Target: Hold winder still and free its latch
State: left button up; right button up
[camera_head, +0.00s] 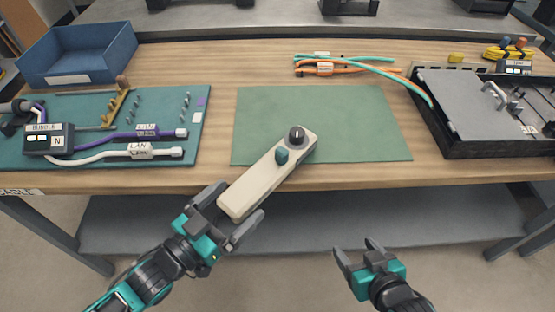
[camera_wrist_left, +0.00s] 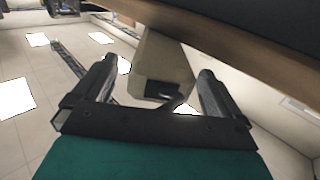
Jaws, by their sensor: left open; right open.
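The winder (camera_head: 255,182) is a long beige body lying aslant over the front edge of the table, its near end jutting out past the edge. A dark round knob (camera_head: 296,134) and a teal block (camera_head: 282,156) stand on its far half; I cannot tell which is the latch. My left gripper (camera_head: 232,209) is open, with one finger on either side of the jutting end. In the left wrist view the winder's end (camera_wrist_left: 162,65) shows between the spread fingers, with a dark recess. My right gripper (camera_head: 355,248) is open and empty, in front of the table.
The winder's far end lies on a green mat (camera_head: 350,120). A teal board (camera_head: 70,170) with cables and a labelled box is at left, a blue bin (camera_head: 80,52) behind it. A black tray (camera_head: 480,150) is at right. Orange and teal cables (camera_head: 345,68) lie at the back.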

pick_arm(q)
jog(key=shift+f, duration=0.15)
jog(key=shift+s+a, duration=0.1)
jog(key=shift+s, duration=0.05)
jog(key=shift+s+a, duration=0.2)
jog(key=v, duration=1.2)
jog(key=shift+p, duration=0.3)
